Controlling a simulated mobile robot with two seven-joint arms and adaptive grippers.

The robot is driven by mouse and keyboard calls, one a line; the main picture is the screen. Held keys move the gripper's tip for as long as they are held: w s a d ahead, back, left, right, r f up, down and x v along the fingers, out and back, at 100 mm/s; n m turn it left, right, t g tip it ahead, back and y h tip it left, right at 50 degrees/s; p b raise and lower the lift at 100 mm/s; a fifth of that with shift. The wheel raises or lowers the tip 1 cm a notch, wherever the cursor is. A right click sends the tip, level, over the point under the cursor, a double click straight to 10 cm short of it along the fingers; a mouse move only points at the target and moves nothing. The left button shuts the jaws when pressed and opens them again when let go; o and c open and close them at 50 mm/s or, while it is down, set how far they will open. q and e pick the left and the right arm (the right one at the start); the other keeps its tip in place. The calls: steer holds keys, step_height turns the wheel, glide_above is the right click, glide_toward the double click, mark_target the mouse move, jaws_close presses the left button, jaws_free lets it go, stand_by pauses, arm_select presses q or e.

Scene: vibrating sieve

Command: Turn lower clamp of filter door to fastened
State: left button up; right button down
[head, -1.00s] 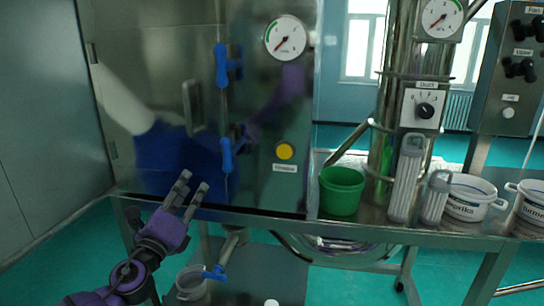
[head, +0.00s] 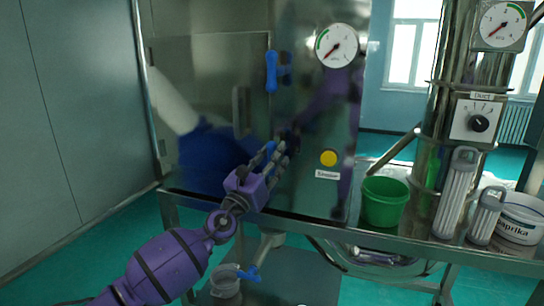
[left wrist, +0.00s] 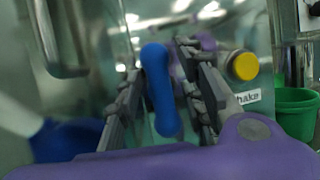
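The filter door (head: 205,80) is a shiny metal panel with a grey bar handle (left wrist: 60,40). Its lower clamp has a blue lever (left wrist: 158,90), which hangs nearly upright between the two fingers of my left gripper (left wrist: 165,95) in the left wrist view. The fingers stand on either side with gaps showing, so the gripper is open around it. In the head view the left gripper (head: 272,155) largely covers the lower clamp. The upper clamp (head: 273,72) has a blue lever, also upright, at the door's right edge. My right gripper is not seen.
A yellow button (head: 328,158) and a gauge (head: 336,46) are on the cabinet right of the clamps. A green bucket (head: 385,201), clear filter cylinders (head: 457,195) and a white tub (head: 520,220) stand on the table to the right. A clear container (head: 226,281) is below.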

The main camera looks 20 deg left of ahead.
arm_select(q)
steer(key=shift+w, duration=0.1)
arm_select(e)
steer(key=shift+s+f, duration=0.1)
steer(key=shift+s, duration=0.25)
